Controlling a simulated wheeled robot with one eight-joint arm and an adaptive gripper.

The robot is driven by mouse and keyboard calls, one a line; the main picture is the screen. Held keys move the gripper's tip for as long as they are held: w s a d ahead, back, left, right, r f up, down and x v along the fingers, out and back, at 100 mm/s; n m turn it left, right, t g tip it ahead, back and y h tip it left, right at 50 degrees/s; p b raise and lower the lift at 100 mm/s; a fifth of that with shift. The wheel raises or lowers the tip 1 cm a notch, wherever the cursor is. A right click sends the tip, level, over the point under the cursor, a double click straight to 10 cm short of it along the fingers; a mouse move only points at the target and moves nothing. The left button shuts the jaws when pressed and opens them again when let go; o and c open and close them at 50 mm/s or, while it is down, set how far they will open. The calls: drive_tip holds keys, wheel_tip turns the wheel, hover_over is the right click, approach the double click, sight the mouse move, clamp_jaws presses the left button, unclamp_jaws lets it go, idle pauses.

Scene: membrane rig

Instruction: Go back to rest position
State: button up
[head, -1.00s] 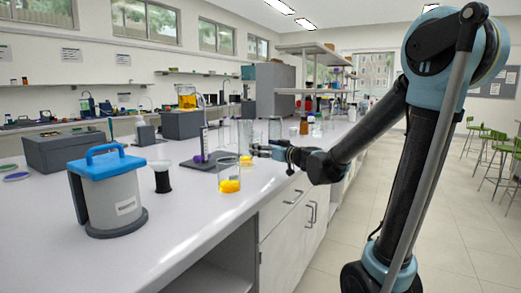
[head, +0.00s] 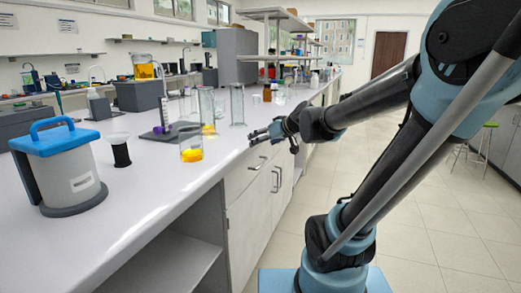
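My gripper (head: 254,138) reaches out over the front edge of the bench (head: 135,215), at the middle of the head view. Its two fingers are small but look apart, with nothing seen between them. It points left toward the glassware and touches none of it that I can see. A glass beaker with yellow liquid (head: 192,155) stands to its left, near the bench edge. A tall clear cylinder (head: 237,105) stands behind and left of the gripper.
A blue-lidded grey container (head: 75,178) and a black-based funnel-like piece (head: 121,155) stand at the left. Another cylinder (head: 206,103) and an amber bottle (head: 267,93) stand farther back.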

drive_tip(key=s+d+f+m+g+h, duration=0.1)
drive_tip(key=s+d+f+m+h, duration=0.3)
drive_tip(key=d, duration=0.5)
drive_tip(key=s+d+f+m+g+h, duration=0.15)
drive_tip(key=s+d+h, duration=0.3)
drive_tip(key=d, duration=0.55)
drive_tip(key=s+f+g, duration=0.4)
drive_tip(key=s+f, duration=0.7)
drive_tip(key=s, duration=0.4)
drive_tip(key=shift+s+a+f+y, duration=0.3)
drive_tip(key=shift+a+f+y, duration=0.1)
drive_tip(key=shift+a+y, duration=0.05)
drive_tip(key=shift+m, duration=0.25)
